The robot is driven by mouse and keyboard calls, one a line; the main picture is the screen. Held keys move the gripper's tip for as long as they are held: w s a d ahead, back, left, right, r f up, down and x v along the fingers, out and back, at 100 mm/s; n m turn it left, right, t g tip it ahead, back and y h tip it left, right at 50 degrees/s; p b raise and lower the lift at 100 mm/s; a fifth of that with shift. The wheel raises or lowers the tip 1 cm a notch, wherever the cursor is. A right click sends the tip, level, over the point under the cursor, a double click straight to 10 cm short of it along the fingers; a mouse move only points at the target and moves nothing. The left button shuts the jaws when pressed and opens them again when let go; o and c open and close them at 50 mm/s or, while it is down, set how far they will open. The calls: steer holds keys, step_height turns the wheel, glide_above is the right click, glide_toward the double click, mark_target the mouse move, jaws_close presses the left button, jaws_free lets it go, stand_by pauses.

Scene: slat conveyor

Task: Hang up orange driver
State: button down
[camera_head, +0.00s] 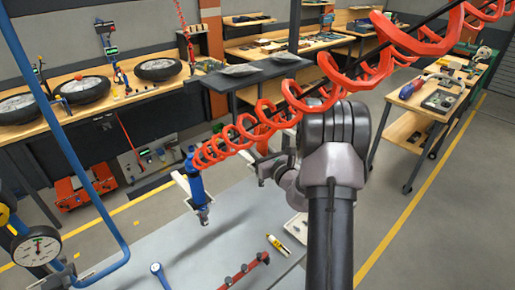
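A thick orange-red coiled hose (268,112) runs from the upper right down to a blue driver-shaped tool (196,183). The tool hangs upright with its dark tip down, beside a pale bracket, above the grey table.
The grey table (205,245) carries a yellow tube (277,244), a red bar with dark knobs (246,270) and a blue-headed tool (158,270). A blue pipe frame (81,172) and a dial gauge (36,247) stand at left. Workbenches line the back; floor at right is clear.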

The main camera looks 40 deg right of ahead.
steer(key=shift+f+b, duration=0.25)
steer(key=shift+b, duration=0.05)
stand_by(0.4)
steer(key=c, duration=0.9)
jaws_free()
steer(key=shift+f, duration=0.1)
steer(key=s, duration=0.5)
steer(key=s+a+b, duration=0.1)
steer(key=s, duration=0.5)
steer(key=s+a, duration=0.1)
steer(key=s, duration=0.5)
steer(key=shift+s+a+r, duration=0.1)
steer(key=shift+s+r, duration=0.05)
steer(key=shift+r, duration=0.1)
